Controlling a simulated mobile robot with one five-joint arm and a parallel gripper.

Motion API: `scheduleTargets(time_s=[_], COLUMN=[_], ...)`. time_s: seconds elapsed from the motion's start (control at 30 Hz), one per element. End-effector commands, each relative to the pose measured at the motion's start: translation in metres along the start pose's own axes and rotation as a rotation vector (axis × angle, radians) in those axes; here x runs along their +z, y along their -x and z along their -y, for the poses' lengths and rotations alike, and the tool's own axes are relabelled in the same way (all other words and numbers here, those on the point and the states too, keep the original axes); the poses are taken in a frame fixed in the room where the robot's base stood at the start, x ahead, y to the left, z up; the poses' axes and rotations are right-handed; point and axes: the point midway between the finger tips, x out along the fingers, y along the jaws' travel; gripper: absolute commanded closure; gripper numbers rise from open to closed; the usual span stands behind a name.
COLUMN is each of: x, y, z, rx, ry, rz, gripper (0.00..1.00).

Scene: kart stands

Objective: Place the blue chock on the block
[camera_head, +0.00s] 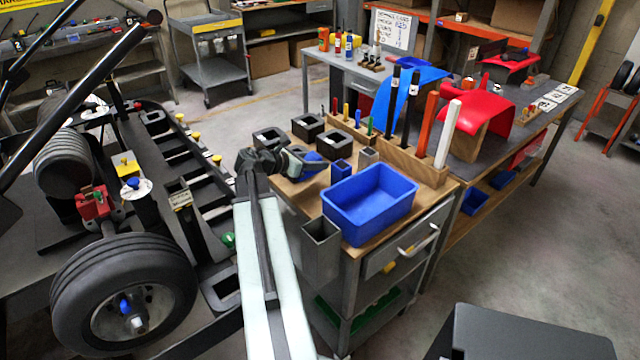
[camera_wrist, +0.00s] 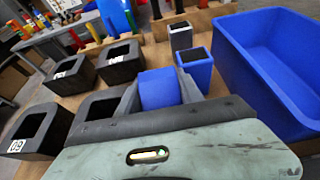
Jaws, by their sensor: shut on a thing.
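A small blue chock (camera_head: 314,161) is between the fingers of my gripper (camera_head: 300,164), over the wooden top of the cart. In the wrist view the blue chock (camera_wrist: 158,88) sits between the dark fingertips, and its lower part is hidden by my gripper. My gripper is shut on it. Several black square blocks with hollow tops stand on the cart to the left and behind: one black block (camera_head: 269,139) and another black block (camera_head: 334,144) show in the head view. In the wrist view a labelled black block (camera_wrist: 38,130) stands at the left. I cannot tell which block is meant.
A small blue square cup (camera_head: 341,171) and a grey cup (camera_head: 368,157) stand right of my gripper. A large blue bin (camera_head: 370,205) fills the cart's right front. A wooden rack (camera_head: 410,163) with upright tools is behind. A kart wheel (camera_head: 122,295) is at left.

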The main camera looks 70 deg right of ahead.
Motion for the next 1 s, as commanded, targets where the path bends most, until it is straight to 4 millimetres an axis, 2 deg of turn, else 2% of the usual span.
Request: scheduleTargets(time_s=[0.03, 0.07, 0.27, 0.5, 0.77, 0.9, 0.93, 1.0], x=[-0.022, -0.027, -0.03, -0.065, -0.061, -0.066, -0.065, -0.064], y=[-0.009, -0.011, -0.013, -0.028, -0.026, -0.029, -0.028, -0.028], z=[0.0, 0.0, 0.0, 0.0, 0.001, 0.001, 0.001, 0.001], rx=[0.0, 0.0, 0.0, -0.001, -0.001, -0.001, -0.001, -0.001], ry=[0.0, 0.0, 0.0, 0.0, 0.0, 0.0, 0.0, 0.0], rz=[0.0, 0.0, 0.0, 0.0, 0.0, 0.0, 0.0, 0.0], gripper=[1.0, 1.0, 1.0, 1.0, 1.0, 1.0, 0.48, 0.48])
